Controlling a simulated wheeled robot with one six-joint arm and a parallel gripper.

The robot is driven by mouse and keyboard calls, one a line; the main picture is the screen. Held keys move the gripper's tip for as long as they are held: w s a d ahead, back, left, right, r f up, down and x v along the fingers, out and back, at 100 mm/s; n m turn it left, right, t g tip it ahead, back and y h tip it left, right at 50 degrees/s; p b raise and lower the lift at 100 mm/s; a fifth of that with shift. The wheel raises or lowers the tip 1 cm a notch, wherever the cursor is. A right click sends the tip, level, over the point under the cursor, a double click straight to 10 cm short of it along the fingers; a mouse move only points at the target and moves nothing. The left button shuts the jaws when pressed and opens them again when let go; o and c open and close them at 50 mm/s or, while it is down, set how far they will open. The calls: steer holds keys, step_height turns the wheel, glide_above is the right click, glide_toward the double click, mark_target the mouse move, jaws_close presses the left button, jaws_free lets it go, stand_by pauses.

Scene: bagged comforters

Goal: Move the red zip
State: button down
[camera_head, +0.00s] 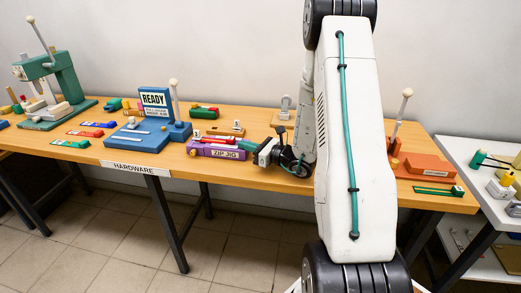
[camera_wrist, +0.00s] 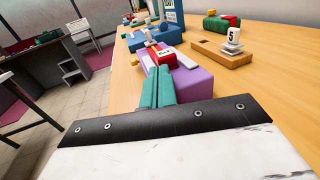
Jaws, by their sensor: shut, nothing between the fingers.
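A purple block labelled ZIP JIG (camera_head: 218,151) sits near the table's front edge. A red piece with a white label (camera_wrist: 166,57) lies on top of the purple jig (camera_wrist: 195,85) in the wrist view; I cannot tell if it is the red zip. A flat red strip (camera_head: 85,133) lies on the table at the left, between a blue strip and a green strip. My gripper (camera_head: 254,144) is at the jig's right end. In the wrist view its teal fingers (camera_wrist: 159,86) are together and empty, close to the red piece. I cannot tell whether they touch it.
The blue READY stand (camera_head: 155,105) is left of the jig. A wooden block with a numbered white piece (camera_wrist: 232,45) stands behind it. A green press (camera_head: 55,80) is at the far left and an orange fixture (camera_head: 422,166) at the right. Bare table shows around the strips.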

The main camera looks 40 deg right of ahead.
mark_target(234, 141)
steer(key=shift+x, duration=1.1)
steer(key=shift+w+a, duration=0.1)
steer(key=shift+w, duration=0.1)
steer(key=shift+w+a+r, duration=0.1)
steer(key=shift+w+r, duration=0.05)
steer(key=shift+w, duration=0.3)
steer(key=shift+w+a, duration=0.1)
steer(key=shift+a, duration=0.05)
steer(key=shift+s+d, duration=0.25)
steer(key=shift+s, duration=0.05)
steer(key=v, duration=1.4)
steer(key=shift+d, duration=0.2)
